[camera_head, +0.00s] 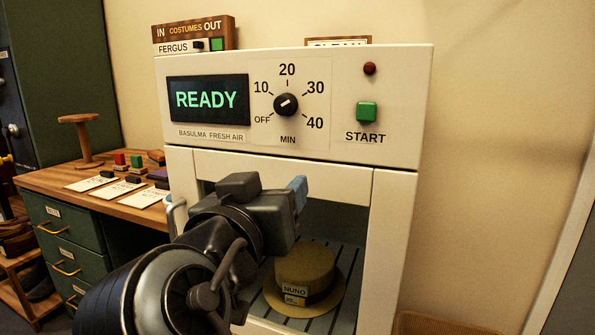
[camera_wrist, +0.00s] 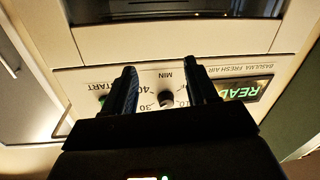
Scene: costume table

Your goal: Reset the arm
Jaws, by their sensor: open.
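My arm reaches up from the bottom left in the head view, and my gripper (camera_head: 298,190) is in front of the open chamber of a cream-coloured machine (camera_head: 400,110). In the wrist view my gripper (camera_wrist: 163,85) shows two dark fingers spread apart with nothing between them. Behind the fingers is the machine's control panel, seen upside down, with the dial (camera_wrist: 167,98). A tan hat (camera_head: 305,265) with a tag reading NUNO sits on the slatted chamber floor, below and beyond my gripper. My arm hides part of the chamber's left side.
The machine's screen (camera_head: 208,99) reads READY. A dial (camera_head: 286,104) and a green START button (camera_head: 367,112) are on its panel. A wooden desk (camera_head: 50,182) with cards, stamps and a wooden stand (camera_head: 82,140) is at left. A wicker basket (camera_head: 440,324) is at lower right.

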